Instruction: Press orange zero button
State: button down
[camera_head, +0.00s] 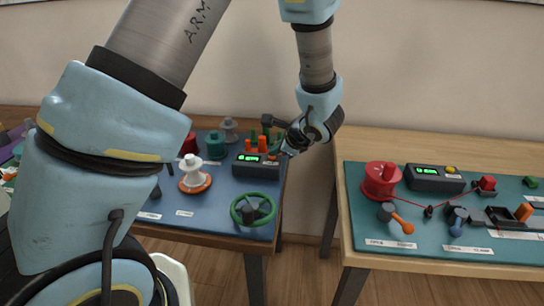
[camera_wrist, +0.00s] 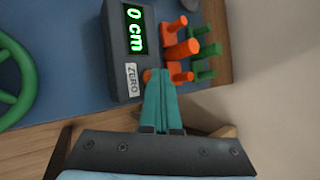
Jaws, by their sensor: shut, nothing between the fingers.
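The dark counter box (camera_head: 244,170) sits on the blue mat of the left table. Its green display (camera_wrist: 136,30) reads "0 cm" in the wrist view, and a white "ZERO" label (camera_wrist: 132,80) is beside the button. The orange zero button (camera_wrist: 147,75) shows only as a small edge at the box's right side, mostly hidden behind my fingertips. My gripper (camera_wrist: 160,74) is shut and empty, with its teal fingertips at the button. I cannot tell whether they touch it. In the head view my gripper (camera_head: 287,150) is at the box's right end.
Orange pegs (camera_wrist: 183,48) and green pegs (camera_wrist: 207,50) stand close beside the fingertips. A green handwheel (camera_head: 254,209) is in front of the box, and a white spool (camera_head: 194,172) is to its left. A second table (camera_head: 345,230) stands to the right across a gap.

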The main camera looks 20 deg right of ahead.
aim_at(273, 158)
jog(key=shift+r+p, duration=0.3)
jog(key=shift+r, duration=0.4)
jog(key=shift+r, duration=0.1)
notch_tip(273, 158, up, 5)
jog(key=p, duration=0.3)
dwell(0.7)
jog(key=shift+w+a, duration=0.1)
jog(key=shift+a, duration=0.25)
jog(key=s+a+r+n+g, duration=0.1)
jog(key=s+a+n+g, duration=0.1)
jog(key=a+n, duration=0.5)
jog(key=s+a+r+n+g+h, duration=0.1)
jog(key=s+a+r+n+g, duration=0.1)
jog(key=a+n, duration=0.6)
jog(key=s+a+r+n+g+h, duration=0.1)
jog(key=s+a+n+g, duration=0.2)
jog(key=a+n, duration=0.5)
jog(key=a, duration=0.6)
jog(key=shift+s+a+r, duration=0.15)
jog(key=shift+s, duration=0.1)
